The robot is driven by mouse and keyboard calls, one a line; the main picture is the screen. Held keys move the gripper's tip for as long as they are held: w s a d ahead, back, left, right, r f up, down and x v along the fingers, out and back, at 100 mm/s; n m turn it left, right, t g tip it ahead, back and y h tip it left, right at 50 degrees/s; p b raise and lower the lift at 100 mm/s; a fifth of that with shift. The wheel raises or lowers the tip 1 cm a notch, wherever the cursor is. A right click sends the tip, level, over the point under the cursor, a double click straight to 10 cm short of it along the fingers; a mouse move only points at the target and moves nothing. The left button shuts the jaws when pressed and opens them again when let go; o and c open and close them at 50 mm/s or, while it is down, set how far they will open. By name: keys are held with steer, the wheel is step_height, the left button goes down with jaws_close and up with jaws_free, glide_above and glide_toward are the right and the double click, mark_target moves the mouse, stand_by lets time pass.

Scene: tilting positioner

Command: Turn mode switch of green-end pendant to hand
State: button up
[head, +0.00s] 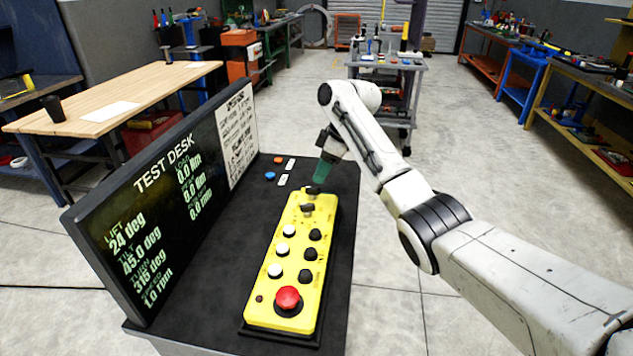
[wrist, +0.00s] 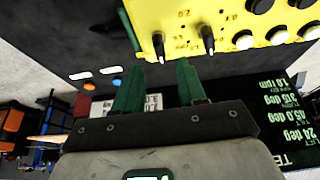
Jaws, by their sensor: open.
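The yellow pendant (head: 268,290) lies on the dark desk, a red mushroom button (head: 288,299) at its near end. In the wrist view its far end has a green edge (wrist: 129,30). Two black lever switches, one left (wrist: 158,44) and one right (wrist: 208,42), stand side by side near that end. Their small labels are unclear, so I cannot tell which is the mode switch. My gripper (wrist: 158,66) is open, its green fingers spread, with the left switch lined up between the tips in the wrist view. Contact is not visible. My gripper (head: 318,184) partly hides the far end in the head view.
A tilted TEST DESK screen (head: 165,195) stands left of the pendant. An orange button (head: 278,159), a blue button (head: 270,176) and white labels lie beyond the pendant. Black and white push buttons cover its middle. A tool cart (head: 385,66) stands behind.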

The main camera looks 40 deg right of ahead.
steer(key=shift+v, duration=2.6)
